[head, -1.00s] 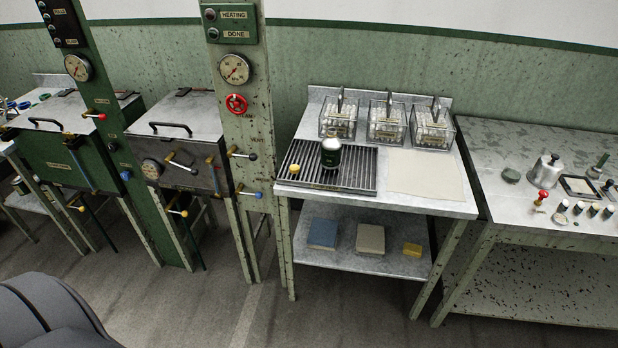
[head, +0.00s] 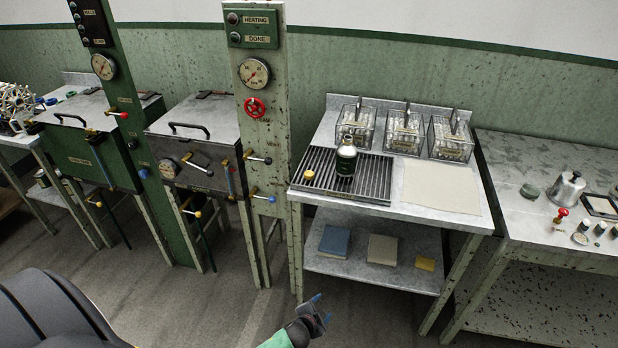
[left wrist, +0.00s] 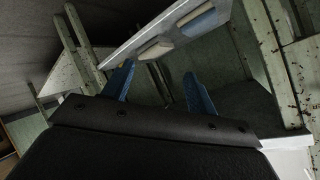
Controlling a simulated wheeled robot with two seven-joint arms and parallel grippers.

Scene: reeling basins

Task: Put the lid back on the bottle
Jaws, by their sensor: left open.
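A dark bottle (head: 346,160) with a pale label band stands upright on the slatted grey rack at the left of the work table. A small yellow-orange cap (head: 309,175), which looks like the lid, sits on the rack to the left of the bottle, apart from it. My left gripper (head: 317,306) is low in front of the table, well below and away from both. Its two blue fingers (left wrist: 159,88) are spread with nothing between them in the left wrist view. My right gripper is not in view.
The slatted rack (head: 320,187) lies beside a bare beige mat (head: 440,188). Several wire-topped clear boxes (head: 404,132) stand at the table's back. The lower shelf (head: 345,266) holds books and a yellow block (head: 426,264). A green post with valve levers (head: 262,198) stands left of the table.

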